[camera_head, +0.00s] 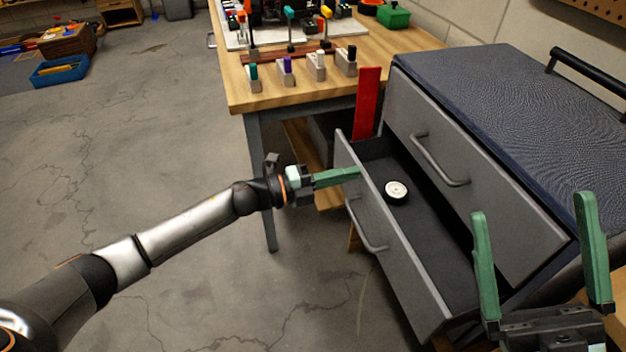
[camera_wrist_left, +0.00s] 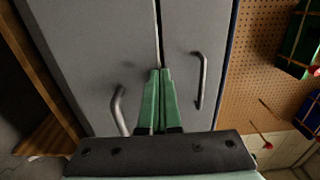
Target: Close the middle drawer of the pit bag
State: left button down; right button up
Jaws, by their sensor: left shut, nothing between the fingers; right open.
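The pit bag (camera_head: 500,95) is a dark grey drawer chest with a textured navy top, at the right of the head view. Its middle drawer (camera_head: 395,245) is pulled out below a shut upper drawer (camera_head: 470,165). A round white disc (camera_head: 396,191) lies inside the open drawer. My left gripper (camera_head: 357,174) is shut and empty, its tips at the upper edge of the drawer front, near the far end; contact is unclear. The left wrist view shows the tips (camera_wrist_left: 160,72) near the gap between two handled grey fronts. My right gripper (camera_head: 531,205) is open and empty at the lower right.
A wooden workbench (camera_head: 300,90) with several tools and small blocks stands beyond the drawer. A red upright panel (camera_head: 367,103) is by the drawer's far end. The grey floor (camera_head: 180,150) at left is clear up to a blue bin (camera_head: 59,71).

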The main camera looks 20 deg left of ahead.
pick_arm(q)
jog(key=x, duration=0.7)
jog(key=shift+w+d+b, duration=0.25)
jog(key=shift+d+b, duration=0.1)
jog(key=shift+b, duration=0.1)
